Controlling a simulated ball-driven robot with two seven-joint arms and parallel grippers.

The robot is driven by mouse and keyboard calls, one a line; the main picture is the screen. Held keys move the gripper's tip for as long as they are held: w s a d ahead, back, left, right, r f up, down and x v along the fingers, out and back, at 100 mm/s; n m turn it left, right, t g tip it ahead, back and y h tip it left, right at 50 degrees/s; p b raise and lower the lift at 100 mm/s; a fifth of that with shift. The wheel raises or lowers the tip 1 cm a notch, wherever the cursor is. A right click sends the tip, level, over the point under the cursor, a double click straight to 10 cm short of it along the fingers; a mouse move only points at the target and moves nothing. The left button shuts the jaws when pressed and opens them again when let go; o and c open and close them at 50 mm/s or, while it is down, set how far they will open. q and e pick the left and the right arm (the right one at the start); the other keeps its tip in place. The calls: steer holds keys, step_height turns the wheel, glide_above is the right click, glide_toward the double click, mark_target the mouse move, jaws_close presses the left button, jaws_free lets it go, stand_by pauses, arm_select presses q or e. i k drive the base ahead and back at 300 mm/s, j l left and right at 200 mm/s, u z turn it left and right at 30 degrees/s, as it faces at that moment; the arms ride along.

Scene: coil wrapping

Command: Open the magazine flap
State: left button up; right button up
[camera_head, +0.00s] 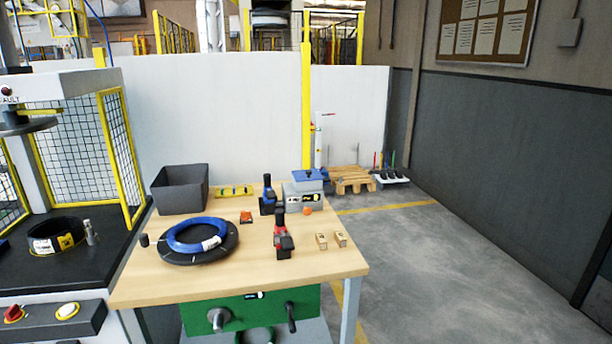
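No part is clearly recognisable as a magazine flap. A grey box with a blue top (307,176) stands at the back right of the wooden workbench (150,285); its top looks closed, but details are too small to tell. A blue and black hand tool (267,201) stands upright just left of it. A black and red hand tool (283,238) stands nearer the front. A blue coil (183,243) lies on a round black plate (205,257) on the left half of the bench. Neither of my grippers is in view.
A dark bin (180,190) stands at the back left. Two small wooden blocks (331,240) lie at the right. A green unit (257,306) with knob and handle sits under the front edge.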

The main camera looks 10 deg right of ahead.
mark_target(307, 172)
steer(key=i+l, duration=0.15)
steer(key=l, duration=0.2)
steer(key=i+l, duration=0.2)
steer(key=l, duration=0.15)
steer(key=i+l, duration=0.15)
steer(key=l, duration=0.2)
steer(key=i+l, duration=0.15)
steer(key=l, duration=0.2)
steer(key=i+u, duration=0.05)
